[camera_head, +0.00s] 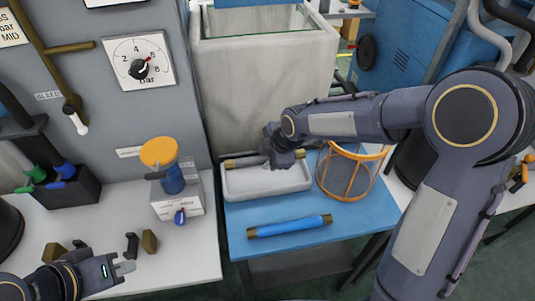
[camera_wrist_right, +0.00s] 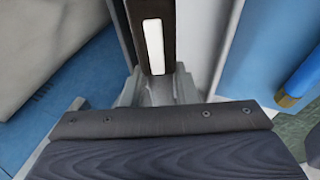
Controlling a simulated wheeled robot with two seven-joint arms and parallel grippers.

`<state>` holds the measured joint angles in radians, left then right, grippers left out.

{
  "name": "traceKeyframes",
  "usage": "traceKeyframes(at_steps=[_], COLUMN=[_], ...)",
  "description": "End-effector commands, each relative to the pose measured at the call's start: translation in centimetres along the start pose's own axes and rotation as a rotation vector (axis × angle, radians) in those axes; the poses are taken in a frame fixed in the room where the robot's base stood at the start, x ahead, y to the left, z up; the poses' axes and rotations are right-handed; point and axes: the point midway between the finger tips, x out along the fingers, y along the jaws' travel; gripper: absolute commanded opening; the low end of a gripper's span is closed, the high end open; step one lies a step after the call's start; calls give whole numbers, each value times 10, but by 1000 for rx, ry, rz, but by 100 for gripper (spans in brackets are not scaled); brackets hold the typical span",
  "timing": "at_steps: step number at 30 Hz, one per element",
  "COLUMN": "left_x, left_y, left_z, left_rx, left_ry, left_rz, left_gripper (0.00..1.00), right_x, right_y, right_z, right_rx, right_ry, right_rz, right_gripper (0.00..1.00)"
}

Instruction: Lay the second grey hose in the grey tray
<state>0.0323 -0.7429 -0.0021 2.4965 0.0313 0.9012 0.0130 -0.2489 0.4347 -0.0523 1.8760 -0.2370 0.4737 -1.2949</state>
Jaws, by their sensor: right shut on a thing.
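In the head view the pale grey tray (camera_head: 268,192) sits at the back left of the blue table. My right gripper (camera_head: 279,160) reaches over its back part from the right. It is shut on a grey hose (camera_head: 247,160), mostly hidden by the gripper. A brass end of the hose shows on each side of the gripper, near the tray's back rim. I cannot tell if the hose touches the tray. In the right wrist view the gripper jaws (camera_wrist_right: 155,88) show but the hose is not clear. My left gripper (camera_head: 124,264) is open and empty at lower left.
A blue hose (camera_head: 290,226) with brass ends lies in front of the tray; it also shows in the wrist view (camera_wrist_right: 306,75). An orange-rimmed basket (camera_head: 349,176) stands right of the tray. An orange-topped blue valve (camera_head: 170,172) stands left on the white bench.

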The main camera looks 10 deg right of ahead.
Motion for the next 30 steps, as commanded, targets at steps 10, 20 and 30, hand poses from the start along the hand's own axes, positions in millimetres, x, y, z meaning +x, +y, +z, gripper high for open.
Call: traceKeyframes(at_steps=[10,20,30], left_x=[28,38,37], left_y=[-13,-17,-17], left_z=[14,19,19], left_rx=[0,0,0], left_ry=[0,0,0], left_rz=[0,0,0], left_gripper=[0,0,0], right_x=[35,47,47], right_y=[-15,-21,-20], right_z=[9,13,13], right_rx=[-1,0,0], right_ry=[0,0,0], right_rz=[1,1,1], right_gripper=[1,1,42])
